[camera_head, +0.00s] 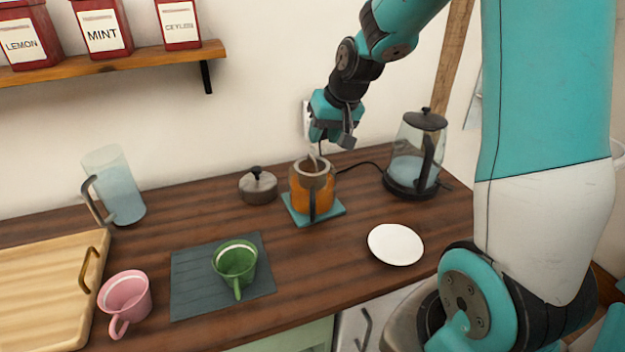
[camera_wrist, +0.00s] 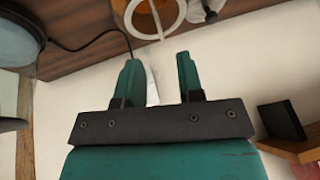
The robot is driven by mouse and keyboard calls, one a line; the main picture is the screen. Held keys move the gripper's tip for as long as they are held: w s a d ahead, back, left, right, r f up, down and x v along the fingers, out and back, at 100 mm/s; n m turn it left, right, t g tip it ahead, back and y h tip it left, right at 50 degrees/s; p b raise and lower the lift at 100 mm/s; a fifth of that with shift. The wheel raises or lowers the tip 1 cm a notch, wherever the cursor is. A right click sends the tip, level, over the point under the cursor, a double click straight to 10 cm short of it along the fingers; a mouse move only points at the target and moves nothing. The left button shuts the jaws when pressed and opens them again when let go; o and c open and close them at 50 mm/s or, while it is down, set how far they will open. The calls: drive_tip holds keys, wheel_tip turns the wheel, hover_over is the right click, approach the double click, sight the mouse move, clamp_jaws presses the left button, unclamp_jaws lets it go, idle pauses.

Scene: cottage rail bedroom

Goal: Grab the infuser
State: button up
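The orange pot (camera_head: 312,192) stands open on a teal mat (camera_head: 333,211). The infuser (camera_head: 313,160) appears as a thin pale stem rising from its mouth; its lower part is hidden inside. My gripper (camera_head: 333,140) is above the pot, fingers apart and empty. In the wrist view, the gripper (camera_wrist: 158,62) shows two separated teal fingers, with the pot (camera_wrist: 172,10) beyond their tips at the top edge. A thin stem of the infuser (camera_wrist: 158,22) seems to show inside the pot's pale rim, apart from the fingers.
A glass kettle (camera_head: 413,160) stands right of the pot, its cord running behind. A grey lid (camera_head: 257,187) lies left of it. A white saucer (camera_head: 395,244), green cup (camera_head: 235,262), pink cup (camera_head: 126,297), jug (camera_head: 117,186) and cutting board (camera_head: 40,290) surround it. A shelf (camera_head: 110,66) overhangs the left.

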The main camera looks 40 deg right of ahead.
sight(312, 176)
drive_tip(key=p+x, duration=0.1)
drive_tip(key=x, duration=0.7)
drive_tip(key=shift+w+r, duration=0.1)
drive_tip(key=shift+w, duration=0.1)
clamp_jaws()
